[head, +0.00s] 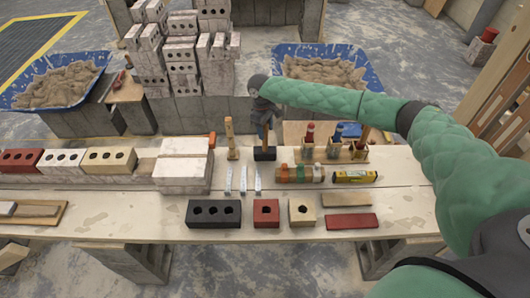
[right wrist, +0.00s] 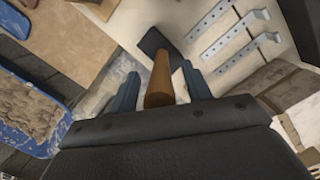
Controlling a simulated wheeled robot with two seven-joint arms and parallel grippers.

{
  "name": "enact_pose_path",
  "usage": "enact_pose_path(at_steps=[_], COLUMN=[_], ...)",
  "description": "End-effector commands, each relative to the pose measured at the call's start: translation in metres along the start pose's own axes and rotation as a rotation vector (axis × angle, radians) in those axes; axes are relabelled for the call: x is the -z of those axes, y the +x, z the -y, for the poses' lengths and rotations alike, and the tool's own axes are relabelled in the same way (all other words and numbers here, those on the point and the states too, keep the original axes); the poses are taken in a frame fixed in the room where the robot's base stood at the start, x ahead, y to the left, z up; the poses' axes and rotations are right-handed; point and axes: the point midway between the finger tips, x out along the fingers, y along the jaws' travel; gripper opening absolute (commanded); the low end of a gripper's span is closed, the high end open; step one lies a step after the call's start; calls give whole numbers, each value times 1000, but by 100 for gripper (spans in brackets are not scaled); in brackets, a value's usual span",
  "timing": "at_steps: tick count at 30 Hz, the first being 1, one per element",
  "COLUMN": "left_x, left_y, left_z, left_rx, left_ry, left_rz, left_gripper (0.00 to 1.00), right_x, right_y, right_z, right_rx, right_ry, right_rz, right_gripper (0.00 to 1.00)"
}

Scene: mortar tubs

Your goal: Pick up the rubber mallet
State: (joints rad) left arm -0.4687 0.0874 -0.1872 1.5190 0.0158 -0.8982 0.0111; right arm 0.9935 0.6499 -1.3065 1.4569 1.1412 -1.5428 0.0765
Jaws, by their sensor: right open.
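The rubber mallet (head: 264,154) stands head down on the wooden table, its black head on the surface and its handle pointing up. In the right wrist view the brown wooden handle (right wrist: 158,80) and the black head (right wrist: 154,42) show. My right gripper (head: 265,125) comes down over the mallet from above. Its two fingers (right wrist: 160,88) are open, one on each side of the handle, with gaps visible. In the head view the gripper hides most of the handle. My left gripper is not in view.
A wooden-handled tool (head: 231,140) stands just left of the mallet. Metal brackets (head: 243,179) lie in front. A wooden rack (head: 335,153) with coloured tools stands to the right, near a yellow tube (head: 355,176). Stacked bricks (head: 183,165) are at left; single bricks (head: 266,212) line the front.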

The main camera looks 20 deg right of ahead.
Motion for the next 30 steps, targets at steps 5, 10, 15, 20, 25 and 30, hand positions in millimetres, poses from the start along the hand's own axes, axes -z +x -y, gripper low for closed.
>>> enact_pose_path(at_steps=[5,10,15,20,25,30], left_x=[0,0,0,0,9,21], left_y=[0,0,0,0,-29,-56], left_z=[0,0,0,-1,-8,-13], left_rx=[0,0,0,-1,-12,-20], left_ry=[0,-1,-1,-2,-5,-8], left_rz=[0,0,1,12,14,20], left_gripper=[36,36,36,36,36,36], right_x=[0,0,0,0,-3,-7], right_y=[0,-1,-2,-11,-38,-67], right_z=[0,0,0,-1,-1,0], right_rx=[0,0,0,0,-1,-1], right_ry=[0,0,0,0,0,0], right_rz=[0,-1,-2,-4,-5,-3], right_gripper=[17,0,0,0,0,0])
